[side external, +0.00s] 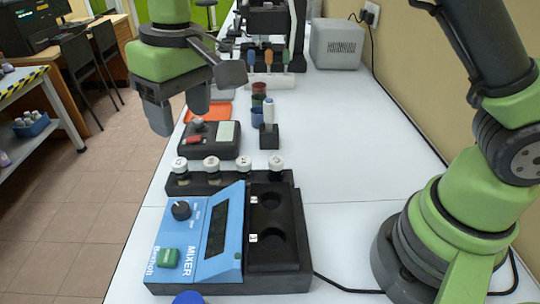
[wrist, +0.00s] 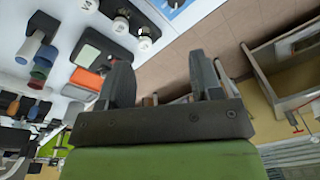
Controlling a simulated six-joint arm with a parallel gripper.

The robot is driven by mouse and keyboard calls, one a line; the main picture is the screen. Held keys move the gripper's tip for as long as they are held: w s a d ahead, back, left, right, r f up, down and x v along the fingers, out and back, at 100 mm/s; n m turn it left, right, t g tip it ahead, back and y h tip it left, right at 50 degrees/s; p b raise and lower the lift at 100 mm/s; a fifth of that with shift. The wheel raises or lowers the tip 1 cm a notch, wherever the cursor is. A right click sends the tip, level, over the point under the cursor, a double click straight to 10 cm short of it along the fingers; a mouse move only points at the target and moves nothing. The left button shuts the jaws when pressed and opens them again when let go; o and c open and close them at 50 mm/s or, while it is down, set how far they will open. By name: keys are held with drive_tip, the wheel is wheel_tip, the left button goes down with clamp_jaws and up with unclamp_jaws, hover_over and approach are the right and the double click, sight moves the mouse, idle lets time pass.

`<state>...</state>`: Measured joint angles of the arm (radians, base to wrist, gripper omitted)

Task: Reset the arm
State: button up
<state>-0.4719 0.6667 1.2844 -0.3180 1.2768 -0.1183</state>
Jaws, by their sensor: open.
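My gripper (side external: 178,112) is in the upper left of the side external view, held in the air near the left edge of the white bench. Its two dark grey fingers point down and stand apart with nothing between them. In the wrist view my gripper (wrist: 160,82) also shows open and empty, with the floor beyond the fingers. The green and black links of my arm show at the top and at the right of the side external view.
A blue mixer (side external: 217,240) stands in front on the bench (side external: 350,235). Behind it are a rack of white-capped vials (side external: 229,180), a dark device with a red part (side external: 208,140), coloured cups (side external: 258,103), and a grey box (side external: 336,44). The bench's right middle is clear.

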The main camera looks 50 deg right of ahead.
drive_tip(key=s+d+r+m+t+y, duration=0.2)
drive_tip(key=s+d+r+m+t, duration=0.2)
drive_tip(key=s+d+r, duration=0.8)
drive_tip(key=s+d+f+m+t, duration=0.2)
drive_tip(key=s+d+f, duration=0.1)
drive_tip(key=s, duration=0.5)
drive_tip(key=shift+s+d+m+h, duration=0.2)
drive_tip(key=shift+d+m+h, duration=0.1)
drive_tip(key=shift+d+h, duration=0.1)
